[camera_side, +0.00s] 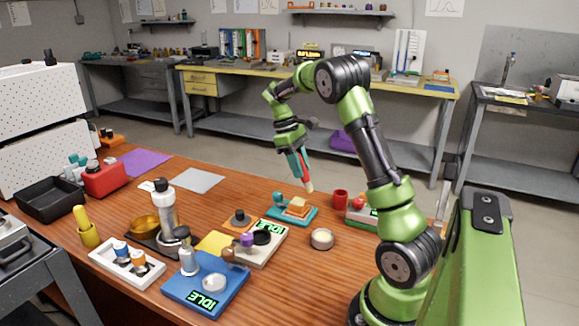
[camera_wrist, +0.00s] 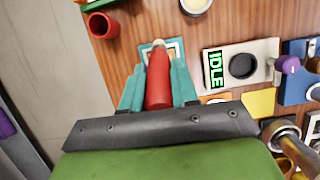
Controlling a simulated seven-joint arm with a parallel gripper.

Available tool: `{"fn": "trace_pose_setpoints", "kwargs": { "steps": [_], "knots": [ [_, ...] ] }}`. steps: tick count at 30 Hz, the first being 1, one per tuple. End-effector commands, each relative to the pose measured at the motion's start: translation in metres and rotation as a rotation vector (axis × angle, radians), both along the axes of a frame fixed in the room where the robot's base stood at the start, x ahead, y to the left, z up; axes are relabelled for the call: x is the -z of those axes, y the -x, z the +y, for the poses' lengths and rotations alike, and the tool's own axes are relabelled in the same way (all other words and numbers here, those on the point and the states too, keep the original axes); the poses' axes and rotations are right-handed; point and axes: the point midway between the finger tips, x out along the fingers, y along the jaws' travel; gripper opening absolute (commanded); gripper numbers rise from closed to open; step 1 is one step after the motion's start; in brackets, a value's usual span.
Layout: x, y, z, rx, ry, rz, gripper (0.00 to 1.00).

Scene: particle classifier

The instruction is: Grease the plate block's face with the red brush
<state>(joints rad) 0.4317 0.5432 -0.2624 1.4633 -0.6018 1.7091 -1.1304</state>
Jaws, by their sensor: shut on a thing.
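My gripper (camera_side: 299,163) is shut on the red brush (camera_side: 305,172), which points tip-down above the table. In the wrist view the gripper's teal fingers (camera_wrist: 158,82) flank the brush's red handle (camera_wrist: 158,85), and its pale tip points away from the wrist. A teal base with a tan block, which looks like the plate block (camera_side: 297,207), lies on the table below the brush tip. In the wrist view the brush covers most of it (camera_wrist: 173,45). The tip appears apart from the block in the side view. A round tin with cream-coloured contents (camera_side: 321,238) stands in front of the block.
A red cup (camera_side: 340,199) stands right of the block. A white device with an IDLE display (camera_side: 262,243) and a blue device (camera_side: 206,288) lie in front left. The table behind the block is fairly clear.

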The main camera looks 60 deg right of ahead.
Motion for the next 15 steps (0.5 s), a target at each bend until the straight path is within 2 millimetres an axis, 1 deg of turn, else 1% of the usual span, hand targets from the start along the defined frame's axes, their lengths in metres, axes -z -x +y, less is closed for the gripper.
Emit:
{"fn": "trace_pose_setpoints", "kwargs": {
  "steps": [9,15],
  "knots": [
    [-0.029,-0.001,0.0,0.001,0.001,-0.003,0.0],
    [-0.036,0.0,0.0,-0.001,0.0,-0.001,0.0]
  ]
}}
